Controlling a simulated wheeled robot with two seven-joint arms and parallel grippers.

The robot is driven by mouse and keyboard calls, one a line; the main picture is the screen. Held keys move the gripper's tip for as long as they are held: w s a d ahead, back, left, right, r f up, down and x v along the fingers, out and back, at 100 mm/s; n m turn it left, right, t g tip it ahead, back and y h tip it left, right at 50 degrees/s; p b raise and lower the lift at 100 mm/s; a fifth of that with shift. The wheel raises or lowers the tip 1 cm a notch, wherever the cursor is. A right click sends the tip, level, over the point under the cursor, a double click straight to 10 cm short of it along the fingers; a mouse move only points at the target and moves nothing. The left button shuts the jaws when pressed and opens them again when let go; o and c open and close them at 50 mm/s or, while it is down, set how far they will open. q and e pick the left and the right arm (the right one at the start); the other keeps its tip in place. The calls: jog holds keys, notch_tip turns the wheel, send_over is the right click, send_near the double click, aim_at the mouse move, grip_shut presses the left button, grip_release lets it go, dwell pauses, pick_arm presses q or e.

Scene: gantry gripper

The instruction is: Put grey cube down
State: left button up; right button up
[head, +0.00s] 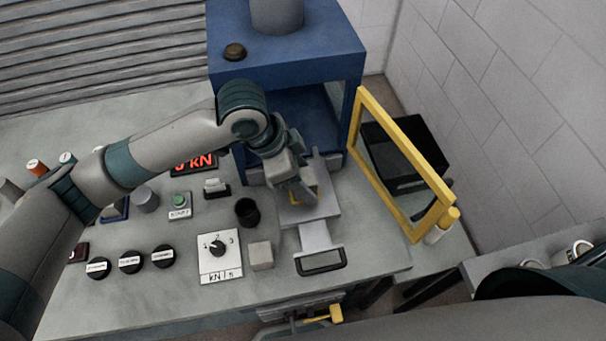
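A light grey cube (260,255) sits on the bench top, right of the dial plate and left of the metal slide's handle. My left gripper (303,194) points down over the metal slide plate (323,211) in front of the blue press, behind and to the right of the cube and apart from it. Its fingers are small and partly hidden by the wrist, so I cannot tell whether they are open or hold anything. A small yellow part shows by the fingertips. My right gripper is not in view.
The blue press (290,62) stands behind my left gripper, with an open yellow-framed guard (400,165) to its right. A black cup (247,211), the dial plate (219,262) and several round black lids stand left. Bare bench lies in front of the cube.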

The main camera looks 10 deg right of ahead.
pick_arm(q)
jog(key=shift+r, duration=0.1)
jog(key=b+v, duration=0.2)
jog(key=v, duration=1)
dwell(0.6)
